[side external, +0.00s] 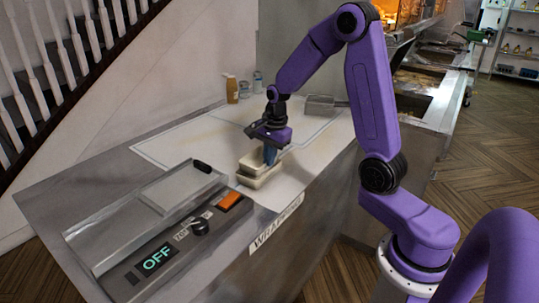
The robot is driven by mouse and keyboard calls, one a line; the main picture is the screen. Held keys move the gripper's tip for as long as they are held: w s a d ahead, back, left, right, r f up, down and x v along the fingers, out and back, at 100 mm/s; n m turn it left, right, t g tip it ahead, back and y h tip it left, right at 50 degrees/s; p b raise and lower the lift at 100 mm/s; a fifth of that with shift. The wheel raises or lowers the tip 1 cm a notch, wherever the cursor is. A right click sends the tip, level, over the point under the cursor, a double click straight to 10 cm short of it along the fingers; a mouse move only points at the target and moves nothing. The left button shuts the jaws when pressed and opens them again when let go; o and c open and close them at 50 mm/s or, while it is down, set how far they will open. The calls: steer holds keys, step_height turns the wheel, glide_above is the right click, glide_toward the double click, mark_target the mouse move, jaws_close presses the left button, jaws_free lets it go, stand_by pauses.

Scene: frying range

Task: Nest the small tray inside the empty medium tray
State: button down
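Two pale beige trays are together on the light work surface under my gripper. The upper tray (252,163) sits over or partly inside the lower tray (256,182); I cannot tell how deep, or whether it touches. Their sizes look close at this distance. My gripper (270,157) points down, with its blue fingers at the right part of the upper tray. The fingers overlap in this view, so their gap and any grip on the tray wall are hidden.
A wrapping machine (158,215) with an "OFF" display stands at the front left. A brown bottle (232,90) and small jars (257,82) stand at the back. A grey wire basket (320,105) is behind right. The surface left of the trays is clear.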

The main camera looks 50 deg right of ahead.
steer(key=shift+f, duration=0.45)
stand_by(0.7)
steer(key=c, duration=1.3)
jaws_free()
steer(key=shift+r, duration=0.1)
steer(key=shift+r, duration=2.95)
